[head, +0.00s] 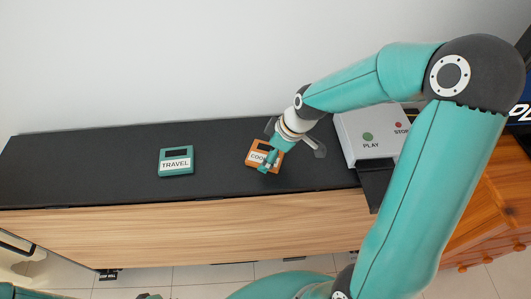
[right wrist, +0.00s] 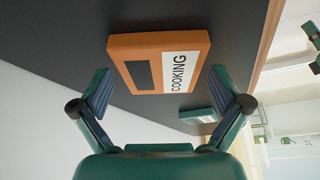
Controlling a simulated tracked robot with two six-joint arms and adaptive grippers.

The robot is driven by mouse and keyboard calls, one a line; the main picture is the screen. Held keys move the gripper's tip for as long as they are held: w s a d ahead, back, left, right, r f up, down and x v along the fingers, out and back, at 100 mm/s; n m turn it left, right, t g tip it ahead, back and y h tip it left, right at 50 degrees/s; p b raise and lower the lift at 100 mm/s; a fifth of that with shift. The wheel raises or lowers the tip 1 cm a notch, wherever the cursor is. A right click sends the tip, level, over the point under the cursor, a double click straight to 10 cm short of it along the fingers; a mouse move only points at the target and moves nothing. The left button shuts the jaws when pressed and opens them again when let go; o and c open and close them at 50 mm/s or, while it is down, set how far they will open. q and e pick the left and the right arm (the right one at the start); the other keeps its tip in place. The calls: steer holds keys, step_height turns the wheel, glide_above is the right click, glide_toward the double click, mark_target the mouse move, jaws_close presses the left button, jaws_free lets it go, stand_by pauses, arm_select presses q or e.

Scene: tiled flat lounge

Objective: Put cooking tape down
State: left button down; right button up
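The cooking tape, an orange cassette with a white label (head: 254,157), lies on the black top of a long low cabinet (head: 90,165) in the head view. In the right wrist view the cooking tape (right wrist: 155,45) lies flat just beyond the fingertips, its label reading COOKING. My right gripper (head: 267,162) is over it, partly covering it in the head view. In the right wrist view its two fingers (right wrist: 161,82) are spread, with the tape's near edge between them and no clear contact.
A teal TRAVEL tape (head: 176,161) lies to the left on the same top. A grey player with PLAY and STOP buttons (head: 368,148) and a dark slot stands at right. An orange wooden cabinet (head: 490,215) is beyond it. The far left of the black top is clear.

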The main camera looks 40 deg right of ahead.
steer(key=p+v, duration=0.1)
steer(key=v, duration=1.1)
steer(key=shift+s+a, duration=0.1)
stand_by(0.4)
